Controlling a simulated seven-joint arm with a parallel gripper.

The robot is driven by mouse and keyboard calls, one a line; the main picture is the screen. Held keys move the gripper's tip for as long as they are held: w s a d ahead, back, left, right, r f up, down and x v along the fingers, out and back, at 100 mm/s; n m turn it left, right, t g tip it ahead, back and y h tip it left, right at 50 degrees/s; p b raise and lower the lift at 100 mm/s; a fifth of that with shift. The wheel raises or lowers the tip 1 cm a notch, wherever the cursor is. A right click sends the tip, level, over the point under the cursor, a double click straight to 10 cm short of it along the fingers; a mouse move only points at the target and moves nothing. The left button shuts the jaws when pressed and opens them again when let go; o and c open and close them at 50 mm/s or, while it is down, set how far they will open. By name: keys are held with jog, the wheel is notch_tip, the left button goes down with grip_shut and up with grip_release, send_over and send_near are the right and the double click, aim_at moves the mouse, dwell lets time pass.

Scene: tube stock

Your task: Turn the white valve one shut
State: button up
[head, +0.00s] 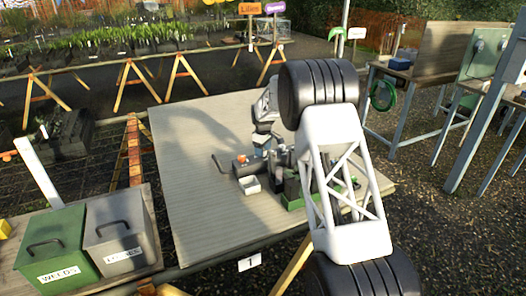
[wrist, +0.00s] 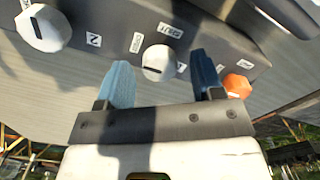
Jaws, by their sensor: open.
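In the wrist view a grey valve box (wrist: 112,22) carries a white knob (wrist: 157,62) in the middle. A label reading "SHUT" is above it and another, seemingly "OPEN", is to its upper left. A small tag at its right is partly hidden by a finger and I cannot read it. A second white knob (wrist: 43,27), with a "2" label beside it, is at the left. My gripper (wrist: 162,82) is open, its blue fingers on either side of the middle knob; contact cannot be told. In the head view my gripper (head: 262,146) is at the box, mostly hiding the knobs.
An orange knob (wrist: 237,85) is just right of my right finger in the wrist view. The table's left part is clear.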

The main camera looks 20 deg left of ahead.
jog(key=shift+f, duration=0.3)
jog(key=c, duration=0.9)
